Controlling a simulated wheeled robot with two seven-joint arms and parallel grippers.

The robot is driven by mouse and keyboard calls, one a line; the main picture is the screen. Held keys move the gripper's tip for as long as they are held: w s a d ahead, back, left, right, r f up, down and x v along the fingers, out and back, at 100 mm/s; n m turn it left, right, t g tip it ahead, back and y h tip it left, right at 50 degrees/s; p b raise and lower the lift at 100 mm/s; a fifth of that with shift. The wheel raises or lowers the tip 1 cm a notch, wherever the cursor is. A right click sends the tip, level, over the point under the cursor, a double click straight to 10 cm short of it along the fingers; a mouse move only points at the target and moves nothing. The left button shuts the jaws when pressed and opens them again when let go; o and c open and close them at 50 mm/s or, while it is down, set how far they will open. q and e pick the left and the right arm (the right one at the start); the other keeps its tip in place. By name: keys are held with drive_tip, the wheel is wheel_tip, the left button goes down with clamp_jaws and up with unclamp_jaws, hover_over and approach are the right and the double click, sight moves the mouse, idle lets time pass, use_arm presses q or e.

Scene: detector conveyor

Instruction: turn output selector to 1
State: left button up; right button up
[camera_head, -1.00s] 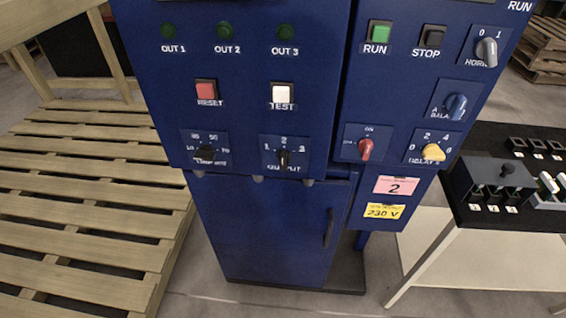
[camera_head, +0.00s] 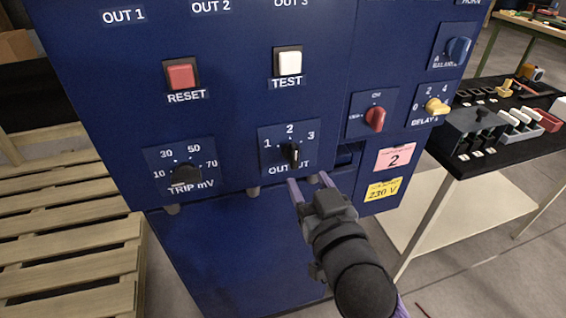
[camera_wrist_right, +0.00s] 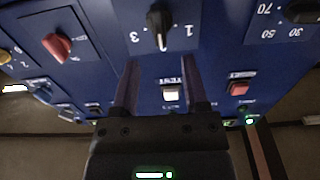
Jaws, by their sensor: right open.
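The output selector (camera_head: 291,154) is a black knob on a blue plate marked 1, 2 and 3, low on the blue panel. In the right wrist view the knob (camera_wrist_right: 160,22) appears upside down, and its white pointer mark lies between the 3 and the 1, toward the 2 position. My right gripper (camera_head: 311,187) is open, its two purple fingers apart just below the selector plate. In the right wrist view the open fingers (camera_wrist_right: 160,65) point toward the knob with nothing between them, apart from it. My left gripper is not in view.
The trip knob (camera_head: 187,174) is left of the selector; the red knob (camera_head: 375,118) and yellow delay knob (camera_head: 436,106) are right. The white TEST button (camera_head: 289,61) and RESET button (camera_head: 181,76) are above. A wooden pallet (camera_head: 70,240) lies left; a black-topped table (camera_head: 480,150) stands right.

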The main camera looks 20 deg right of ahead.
sight(296, 159)
drive_tip(key=w+b, duration=0.1)
drive_tip(key=w, duration=0.4)
drive_tip(key=shift+w+f, duration=0.15)
drive_tip(key=shift+w, duration=0.7)
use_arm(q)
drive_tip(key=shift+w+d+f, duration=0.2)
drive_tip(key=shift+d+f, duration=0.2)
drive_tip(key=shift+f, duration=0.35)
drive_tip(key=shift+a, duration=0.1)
